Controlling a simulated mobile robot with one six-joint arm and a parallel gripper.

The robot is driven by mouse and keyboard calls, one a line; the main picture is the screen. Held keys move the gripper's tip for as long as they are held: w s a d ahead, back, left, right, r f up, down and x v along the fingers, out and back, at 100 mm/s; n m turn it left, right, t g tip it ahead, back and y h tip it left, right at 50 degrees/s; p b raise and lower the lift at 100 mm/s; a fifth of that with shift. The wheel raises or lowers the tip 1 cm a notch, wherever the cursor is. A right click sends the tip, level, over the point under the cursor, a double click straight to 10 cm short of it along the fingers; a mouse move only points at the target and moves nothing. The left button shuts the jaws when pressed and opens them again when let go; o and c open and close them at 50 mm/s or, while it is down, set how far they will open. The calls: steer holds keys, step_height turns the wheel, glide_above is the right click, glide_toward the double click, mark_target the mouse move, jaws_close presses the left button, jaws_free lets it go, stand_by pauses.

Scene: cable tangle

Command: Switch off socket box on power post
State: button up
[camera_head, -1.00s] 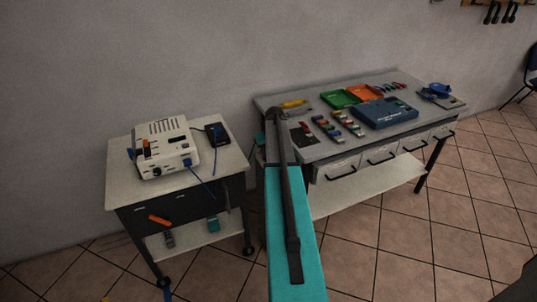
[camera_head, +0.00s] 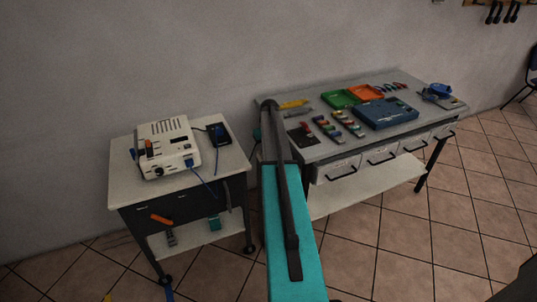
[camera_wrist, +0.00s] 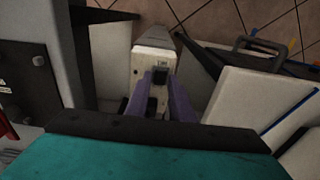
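A pale box with dark parts on its top face (camera_wrist: 153,56) sits in the middle of the wrist view. It looks like the socket box, and a grey shape (camera_wrist: 158,35) beyond it may be part of its post. My gripper (camera_wrist: 160,75) has two purple fingers over the box's near part, with a narrow gap between them. A black part of the box shows in that gap. I cannot tell whether the fingertips touch it, nor the switch's position. In the head view, my teal arm hides the space between cart and bench, and the box is not clearly seen.
A cart (camera_head: 125,185) carries a white device (camera_head: 166,149) with a blue cable (camera_head: 203,186). The grey bench (camera_head: 335,150) holds a blue case (camera_head: 384,113), green and orange trays and several small coloured parts. Tiled floor (camera_head: 390,240) is open in front.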

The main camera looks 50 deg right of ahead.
steer(key=shift+o, duration=1.1)
steer(key=shift+r, duration=0.15)
step_height(320, 180, up, 14)
steer(key=b, duration=0.3)
steer(key=shift+s+a+f, duration=0.15)
steer(key=shift+s+f, duration=0.1)
steer(key=shift+s, duration=0.2)
